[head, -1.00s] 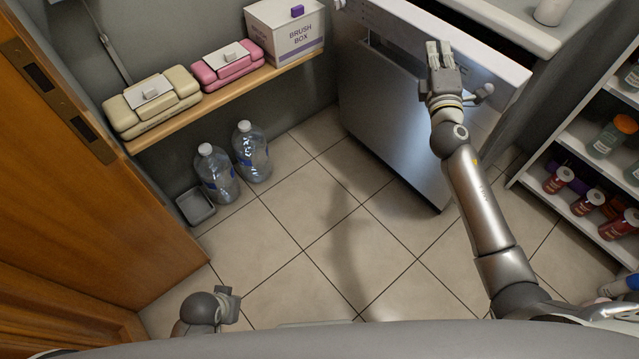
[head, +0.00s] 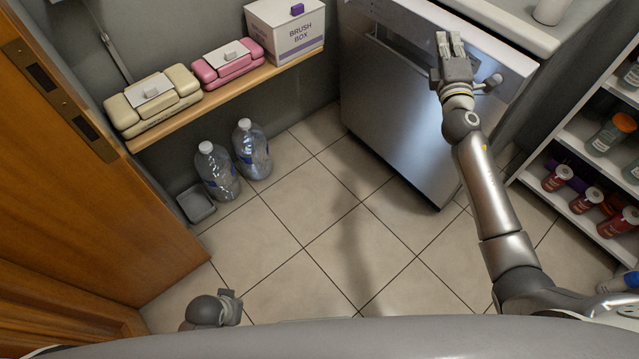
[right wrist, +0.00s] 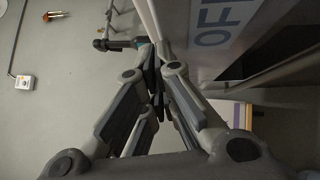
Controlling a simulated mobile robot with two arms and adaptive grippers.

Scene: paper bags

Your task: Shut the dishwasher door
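The dishwasher door (head: 397,112) is a steel panel at the upper middle of the head view, close to upright. A narrow dark gap shows between its top edge and the white counter. My right gripper (head: 450,42) is at the upper front of the door, fingers pointing to its top edge. Its fingers (right wrist: 156,78) come together in the right wrist view with nothing seen between them. Whether they touch the door is unclear. My left gripper (head: 232,306) is low at the left, away from the dishwasher, partly seen; its fingers cannot be made out.
A wooden shelf (head: 230,97) at the left holds a brush box (head: 287,32) and beige and pink cases. Water bottles (head: 216,172) and a grey tray (head: 196,204) stand below. A white rack (head: 570,205) with jars is at right.

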